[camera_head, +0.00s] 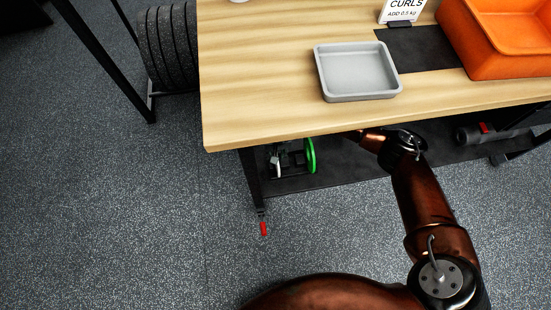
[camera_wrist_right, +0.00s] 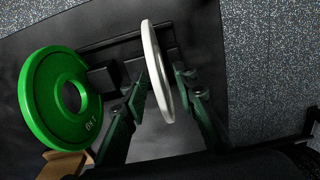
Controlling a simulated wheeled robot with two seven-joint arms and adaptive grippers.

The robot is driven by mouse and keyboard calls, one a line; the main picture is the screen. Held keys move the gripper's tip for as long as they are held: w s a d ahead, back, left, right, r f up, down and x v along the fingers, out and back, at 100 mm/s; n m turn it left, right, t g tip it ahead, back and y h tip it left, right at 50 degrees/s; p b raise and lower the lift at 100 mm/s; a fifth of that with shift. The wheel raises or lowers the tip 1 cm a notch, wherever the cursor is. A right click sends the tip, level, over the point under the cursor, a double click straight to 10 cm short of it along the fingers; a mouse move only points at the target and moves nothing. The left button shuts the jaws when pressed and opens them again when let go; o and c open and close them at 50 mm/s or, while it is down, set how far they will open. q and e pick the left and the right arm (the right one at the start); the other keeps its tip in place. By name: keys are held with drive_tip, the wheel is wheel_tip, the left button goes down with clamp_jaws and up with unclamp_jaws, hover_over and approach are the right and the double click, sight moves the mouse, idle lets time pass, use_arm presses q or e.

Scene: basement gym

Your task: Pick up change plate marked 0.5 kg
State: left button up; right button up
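A thin white change plate (camera_wrist_right: 152,55) stands upright, nearly edge-on, in the right wrist view. No marking on it is legible. My right gripper (camera_wrist_right: 160,76) is open, with one finger on each side of the white plate; I cannot tell whether either finger touches it. A thicker green plate (camera_wrist_right: 40,98), with lettering that looks like 1 kg, stands to the left of the left finger. In the head view the green plate (camera_head: 310,155) shows below the table edge; the tabletop hides my right gripper there. My left gripper is not in view.
The wooden table (camera_head: 260,70) overhangs the plates. On it are a grey tray (camera_head: 357,72), an orange bin (camera_head: 500,40) and a sign (camera_head: 402,10) reading CURLS, ADD 0.5 kg. A dark lower shelf (camera_head: 350,172) lies beneath. Speckled floor is clear at left.

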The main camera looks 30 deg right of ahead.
drive_tip(key=shift+c, duration=0.4)
clamp_jaws()
drive_tip(key=shift+r, duration=0.1)
